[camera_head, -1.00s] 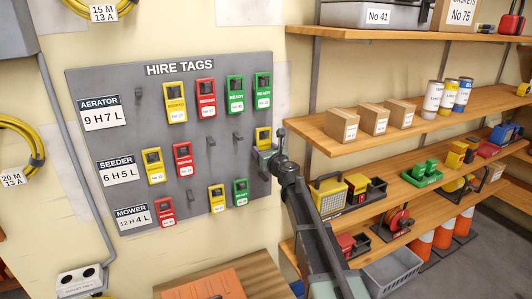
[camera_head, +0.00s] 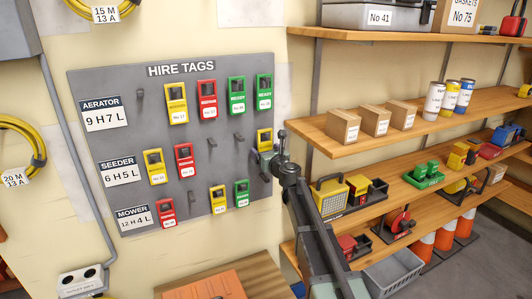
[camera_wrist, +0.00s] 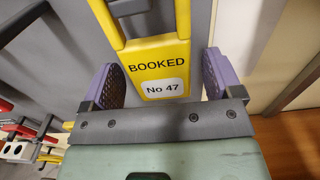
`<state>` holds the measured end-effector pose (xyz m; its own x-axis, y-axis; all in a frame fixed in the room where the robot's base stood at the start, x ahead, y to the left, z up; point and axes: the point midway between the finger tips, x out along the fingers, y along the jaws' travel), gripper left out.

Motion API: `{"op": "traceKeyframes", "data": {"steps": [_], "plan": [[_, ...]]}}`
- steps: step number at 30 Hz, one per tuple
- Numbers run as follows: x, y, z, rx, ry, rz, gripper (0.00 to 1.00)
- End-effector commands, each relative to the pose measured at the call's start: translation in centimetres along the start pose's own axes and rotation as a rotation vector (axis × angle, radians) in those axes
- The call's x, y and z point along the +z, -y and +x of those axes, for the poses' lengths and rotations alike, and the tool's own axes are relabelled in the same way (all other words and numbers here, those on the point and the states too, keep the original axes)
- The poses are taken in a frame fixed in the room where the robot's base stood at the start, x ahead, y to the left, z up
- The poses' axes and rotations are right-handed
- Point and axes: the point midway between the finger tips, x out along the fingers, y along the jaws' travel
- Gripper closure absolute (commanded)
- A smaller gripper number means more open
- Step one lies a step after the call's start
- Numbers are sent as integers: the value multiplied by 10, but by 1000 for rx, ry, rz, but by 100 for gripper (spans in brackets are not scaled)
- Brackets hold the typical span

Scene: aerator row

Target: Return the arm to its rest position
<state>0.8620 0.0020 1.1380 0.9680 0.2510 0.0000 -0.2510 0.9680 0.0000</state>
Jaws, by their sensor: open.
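My gripper (camera_head: 262,156) is at the right end of the middle row of the grey hire tags board (camera_head: 110,82). A yellow tag (camera_head: 264,135) hangs there, its lower part hidden by my gripper in the head view. In the wrist view, this tag reads BOOKED No 47 (camera_wrist: 162,68). My gripper's purple pads (camera_wrist: 162,85) stand open on either side of the tag's lower end. A gap shows at the right pad; whether the left pad touches the tag cannot be told.
Other tags hang on the board, including a red tag (camera_head: 184,160) and a green tag (camera_head: 237,95). Wooden shelves to the right hold cardboard boxes (camera_head: 343,127), cans (camera_head: 434,98) and a yellow lamp (camera_head: 329,196). A wooden surface (camera_head: 262,270) lies below the board.

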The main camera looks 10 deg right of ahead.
Motion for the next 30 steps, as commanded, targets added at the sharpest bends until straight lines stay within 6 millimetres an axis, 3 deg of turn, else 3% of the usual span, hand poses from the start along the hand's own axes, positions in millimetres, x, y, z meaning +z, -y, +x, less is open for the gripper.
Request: {"op": "traceKeyframes", "data": {"steps": [21, 30], "plan": [[0, 0, -1, 0, 0, 0, 15], [0, 0, -21, -1, 0, 0, 15]]}}
